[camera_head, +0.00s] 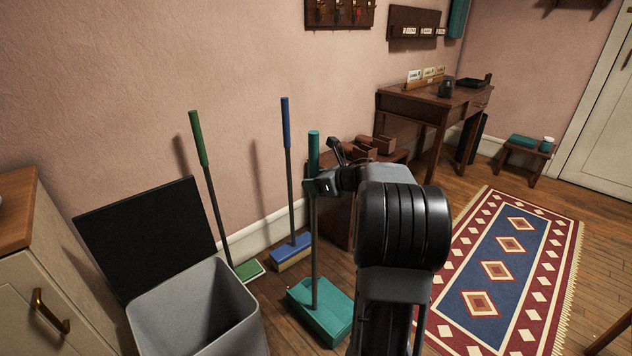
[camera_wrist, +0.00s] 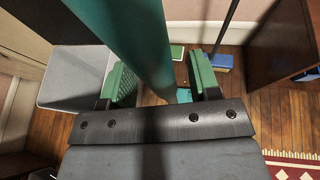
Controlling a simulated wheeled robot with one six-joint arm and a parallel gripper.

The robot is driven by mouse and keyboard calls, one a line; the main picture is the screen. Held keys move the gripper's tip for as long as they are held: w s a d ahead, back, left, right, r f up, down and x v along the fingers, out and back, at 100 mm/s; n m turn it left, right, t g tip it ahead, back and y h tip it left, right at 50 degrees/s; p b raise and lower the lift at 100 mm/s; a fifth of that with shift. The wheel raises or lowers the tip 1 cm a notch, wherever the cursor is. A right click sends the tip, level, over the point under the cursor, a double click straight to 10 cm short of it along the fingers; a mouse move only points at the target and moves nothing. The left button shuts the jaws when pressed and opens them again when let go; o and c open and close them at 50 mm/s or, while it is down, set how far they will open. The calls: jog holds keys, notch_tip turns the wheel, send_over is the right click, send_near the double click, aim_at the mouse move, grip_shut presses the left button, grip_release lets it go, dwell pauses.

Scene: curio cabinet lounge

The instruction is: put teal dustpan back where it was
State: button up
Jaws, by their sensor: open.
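The teal dustpan (camera_head: 326,312) stands upright on the wood floor, its pan flat and its long grey pole rising to a teal grip (camera_head: 314,148). My gripper (camera_head: 320,184) is at the pole's upper part, around the bottom of the grip. In the wrist view, the teal grip (camera_wrist: 128,40) passes between the two green-padded fingers of my gripper (camera_wrist: 160,85). The fingers are open, with gaps beside the grip. Part of the pan is hidden behind my gripper in the wrist view.
A green-handled tool (camera_head: 207,170) and a blue-handled broom (camera_head: 290,170) lean at the wall behind. A grey bin (camera_head: 195,310) with its lid up stands left. A dark wooden box unit (camera_head: 341,214) and desk (camera_head: 425,98) are behind. A patterned rug (camera_head: 500,270) lies right.

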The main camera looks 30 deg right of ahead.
jog(key=p+v, duration=0.3)
jog(key=v, duration=0.9)
